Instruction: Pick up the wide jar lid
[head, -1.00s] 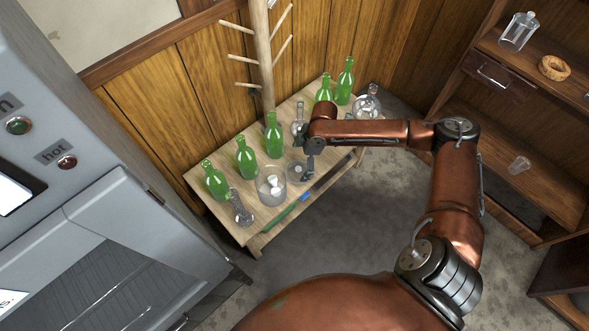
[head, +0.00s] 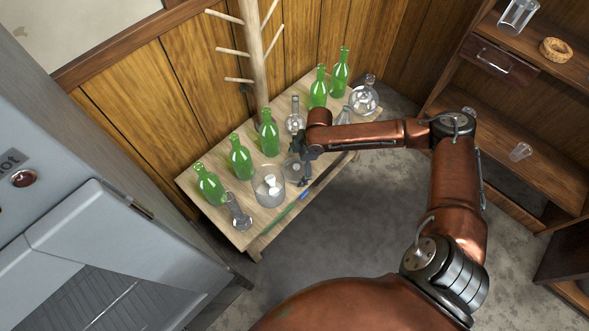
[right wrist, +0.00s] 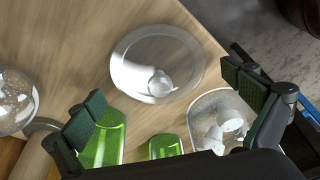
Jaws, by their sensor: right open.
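The wide jar lid, a clear glass disc with a round knob, lies flat on the wooden bench in the right wrist view (right wrist: 157,62). In the head view the lid (head: 292,170) is partly hidden by my right gripper (head: 304,164). In the right wrist view my right gripper (right wrist: 166,103) is open and empty, its fingers spread above the bench, with the lid ahead between and beyond the fingertips. I see no contact with the lid. My left gripper is not in view.
A clear jar (head: 268,188) with white pieces inside stands beside the lid. Green bottles (head: 240,157) line the bench's wall side, with a wooden peg stand (head: 258,60) behind. A round flask (head: 364,98) is at the far end. A green-blue stick (head: 290,212) lies along the front edge.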

